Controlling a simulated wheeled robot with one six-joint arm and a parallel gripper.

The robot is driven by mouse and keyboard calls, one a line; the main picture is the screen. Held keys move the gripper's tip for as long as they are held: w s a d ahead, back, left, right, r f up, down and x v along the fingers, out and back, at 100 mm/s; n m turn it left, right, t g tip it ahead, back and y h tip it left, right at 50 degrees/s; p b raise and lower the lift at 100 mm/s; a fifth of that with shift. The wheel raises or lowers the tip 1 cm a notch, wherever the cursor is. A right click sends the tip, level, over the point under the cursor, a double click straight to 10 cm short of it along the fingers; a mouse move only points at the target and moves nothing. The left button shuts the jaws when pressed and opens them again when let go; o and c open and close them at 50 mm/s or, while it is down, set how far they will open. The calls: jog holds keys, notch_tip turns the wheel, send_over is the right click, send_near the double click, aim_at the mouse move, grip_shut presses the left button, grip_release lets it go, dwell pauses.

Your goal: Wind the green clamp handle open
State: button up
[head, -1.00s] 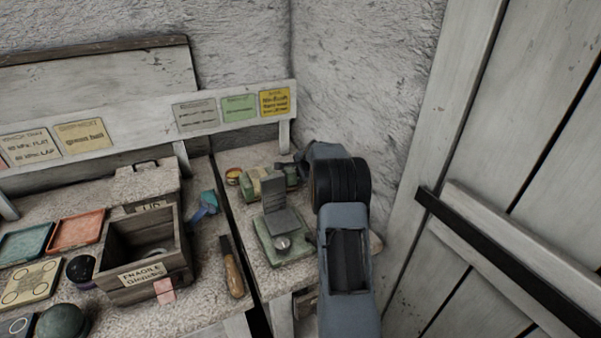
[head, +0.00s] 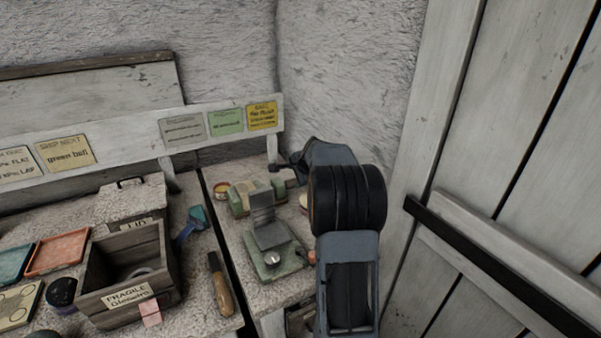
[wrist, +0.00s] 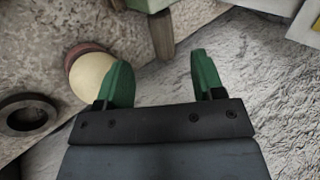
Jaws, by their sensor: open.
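A green-based fixture (head: 284,262) with a grey upright plate and a round metal knob stands on the right-hand bench. Behind it is a second green piece (head: 238,204) with pale blocks. I cannot make out for sure which part is the clamp handle. My gripper (head: 276,169) reaches over the back of this bench, above and behind the fixture; my arm hides part of the bench's right side. In the wrist view my gripper (wrist: 162,75) is open, its two green fingers apart with nothing between them. A green part (wrist: 148,4) shows at that view's top edge, beyond the fingertips.
A cream ball on a reddish ring (wrist: 92,76) sits close beside the left finger; a dark ring (wrist: 28,115) lies farther left. A wooden crate (head: 125,298), a wood-handled tool (head: 220,288) and trays stand on the left bench. A plank door (head: 500,130) is at right.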

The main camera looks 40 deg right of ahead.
aim_at(293, 183)
jog(key=shift+v, duration=1.7)
jog(key=shift+r, duration=0.2)
jog(key=w+d+r+g+p, duration=0.2)
jog(key=w+d+g+p, duration=0.15)
jog(key=p, duration=0.45)
jog(key=p+x, duration=0.1)
jog(key=x, duration=1.2)
jog(key=shift+w+a+f, duration=0.1)
jog(key=shift+f, duration=0.25)
